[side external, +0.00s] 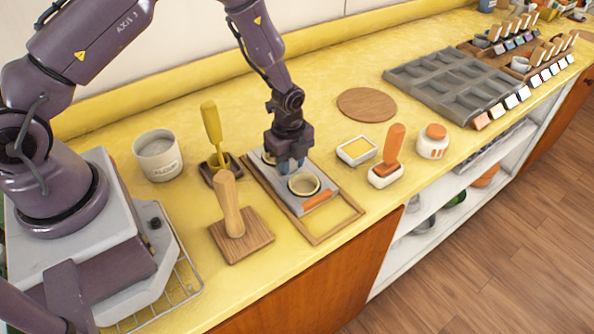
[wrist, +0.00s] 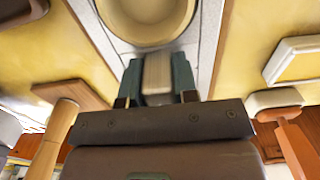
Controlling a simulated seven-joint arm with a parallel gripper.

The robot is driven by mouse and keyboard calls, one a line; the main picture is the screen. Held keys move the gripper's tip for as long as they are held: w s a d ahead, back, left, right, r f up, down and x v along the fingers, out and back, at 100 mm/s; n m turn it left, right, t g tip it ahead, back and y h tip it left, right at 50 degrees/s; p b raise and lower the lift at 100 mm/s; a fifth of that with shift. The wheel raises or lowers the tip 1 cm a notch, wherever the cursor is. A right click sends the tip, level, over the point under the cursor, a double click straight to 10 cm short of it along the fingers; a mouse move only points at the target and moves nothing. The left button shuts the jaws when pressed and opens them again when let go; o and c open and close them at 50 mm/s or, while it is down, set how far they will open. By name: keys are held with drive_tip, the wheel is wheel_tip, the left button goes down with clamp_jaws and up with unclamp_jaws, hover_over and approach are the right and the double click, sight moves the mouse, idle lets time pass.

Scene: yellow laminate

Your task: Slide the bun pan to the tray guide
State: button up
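The bun pan (side external: 322,186) is a grey slab with round cream cups and an orange bar at its near end. It lies inside the tray guide (side external: 345,228), a thin wooden frame on the yellow counter. Bare counter shows inside the frame beyond the orange bar. My gripper (side external: 291,166) points down over the pan's middle, between two cups. In the wrist view, its teal fingers (wrist: 158,78) press on both sides of a pale upright block on the pan. My gripper partly hides the far cup. A near cup (wrist: 148,15) fills the wrist view's top.
A wooden press (side external: 235,225) stands left of the frame, with a yellow-handled tool (side external: 212,130) behind it. A white butter dish (side external: 356,150) and an orange-handled stamp (side external: 390,155) stand close on the right. A tub (side external: 157,157) stands far left. The counter's front edge is near.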

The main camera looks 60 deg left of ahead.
sight(306, 192)
clamp_jaws()
drive_tip(key=shift+d, duration=1.6)
drive_tip(key=shift+d, duration=0.1)
drive_tip(key=shift+d, duration=1.45)
drive_tip(key=shift+o, duration=1.2)
unclamp_jaws()
